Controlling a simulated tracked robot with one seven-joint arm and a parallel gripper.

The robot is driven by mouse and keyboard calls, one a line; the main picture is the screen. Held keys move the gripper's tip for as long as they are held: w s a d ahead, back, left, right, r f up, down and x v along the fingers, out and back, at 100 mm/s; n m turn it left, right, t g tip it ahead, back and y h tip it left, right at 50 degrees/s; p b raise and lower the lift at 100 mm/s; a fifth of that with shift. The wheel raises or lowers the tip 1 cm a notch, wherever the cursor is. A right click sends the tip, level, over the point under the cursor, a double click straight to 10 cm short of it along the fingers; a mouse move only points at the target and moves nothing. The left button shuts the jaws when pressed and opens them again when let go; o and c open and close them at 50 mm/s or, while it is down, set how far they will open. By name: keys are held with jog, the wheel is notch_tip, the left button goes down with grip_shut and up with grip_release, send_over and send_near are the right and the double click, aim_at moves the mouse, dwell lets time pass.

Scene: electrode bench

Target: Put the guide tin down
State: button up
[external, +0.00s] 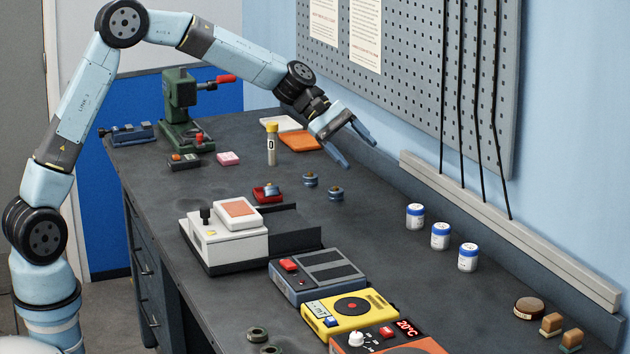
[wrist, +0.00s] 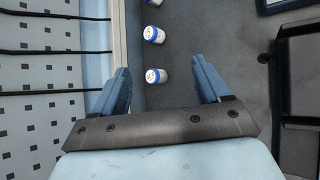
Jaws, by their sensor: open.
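My gripper (external: 358,156) is open and empty, raised above the back of the bench near the pegboard wall. In the wrist view its two blue fingers stand wide apart (wrist: 160,72). I cannot tell for certain which thing is the guide tin. Two small blue-grey round pieces, one (external: 309,180) and another (external: 336,194), sit on the bench below and left of my gripper. A brown round tin (external: 529,308) lies at the right.
A glass vial with a yellow cap (external: 271,146) stands near an orange tray (external: 300,141). A red dish (external: 267,194), a white instrument (external: 225,236) and a yellow unit (external: 350,309) are nearer. Black cables (external: 485,110) hang on the wall. The middle bench is fairly clear.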

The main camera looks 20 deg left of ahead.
jog(key=s+a+r+m+t+y, duration=0.2)
jog(key=a+r, duration=0.1)
jog(key=a, duration=0.8)
jog(key=s+a+r+m+t+y, duration=0.15)
jog(key=a+r, duration=0.25)
jog(key=a, duration=0.7)
jog(key=s+a+r+m+t+y, duration=0.1)
jog(key=s+a+r, duration=0.15)
jog(key=a, duration=0.85)
jog(key=s+a+f+m+t+y, duration=0.1)
jog(key=s+a+y, duration=0.1)
jog(key=s+a, duration=0.7)
jog(key=s+a+f+m+t+y, duration=0.1)
jog(key=s+a+m+y, duration=0.1)
jog(key=s+a, duration=0.7)
jog(key=a+y, duration=0.1)
jog(key=a, duration=0.7)
jog(key=shift+s, duration=0.4)
jog(key=shift+f+t+y, duration=0.1)
jog(key=shift+t+y, duration=0.15)
